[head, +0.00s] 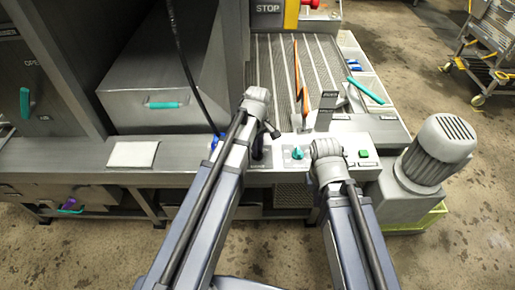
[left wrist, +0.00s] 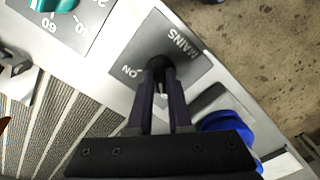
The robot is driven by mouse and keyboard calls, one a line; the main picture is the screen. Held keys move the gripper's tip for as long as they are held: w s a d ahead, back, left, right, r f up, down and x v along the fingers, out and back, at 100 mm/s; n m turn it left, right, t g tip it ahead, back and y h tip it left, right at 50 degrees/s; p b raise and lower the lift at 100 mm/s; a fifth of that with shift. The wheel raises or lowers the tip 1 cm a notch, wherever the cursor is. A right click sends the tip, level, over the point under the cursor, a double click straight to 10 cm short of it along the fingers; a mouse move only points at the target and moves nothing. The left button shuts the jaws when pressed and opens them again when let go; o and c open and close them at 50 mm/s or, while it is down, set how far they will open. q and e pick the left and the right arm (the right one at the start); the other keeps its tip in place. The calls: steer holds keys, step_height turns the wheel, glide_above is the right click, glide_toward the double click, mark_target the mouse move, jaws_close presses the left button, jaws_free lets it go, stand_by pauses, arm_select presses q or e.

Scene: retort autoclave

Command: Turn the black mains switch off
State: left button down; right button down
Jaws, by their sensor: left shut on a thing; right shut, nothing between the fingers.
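The black mains switch (left wrist: 160,62) sits on a grey plate marked MAINS and ON, upside down in the left wrist view. My left gripper (left wrist: 161,78) is shut on the switch, its two dark fingers around the black handle and covering part of it. In the head view my left arm's end hangs over the front control panel (head: 345,142), and the dark switch area (head: 258,158) is partly hidden behind the arm. My right arm's end is above the panel, right of the teal knob (head: 297,153); its fingers are hidden.
The teal dial knob also shows at the left wrist view's top left (left wrist: 52,5). A green button (head: 364,153) is to the right, then a grey motor (head: 437,150). A blue part (left wrist: 228,128) lies close beside my left fingers. A black cable (head: 183,65) hangs behind the left arm.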

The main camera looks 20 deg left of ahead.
arm_select(q)
steer(key=c, duration=0.8)
jaws_free()
steer(key=shift+c, duration=0.2)
steer(key=shift+r, duration=0.1)
step_height(320, 180, up, 8)
steer(key=p, duration=0.8)
steer(key=shift+f, duration=0.2)
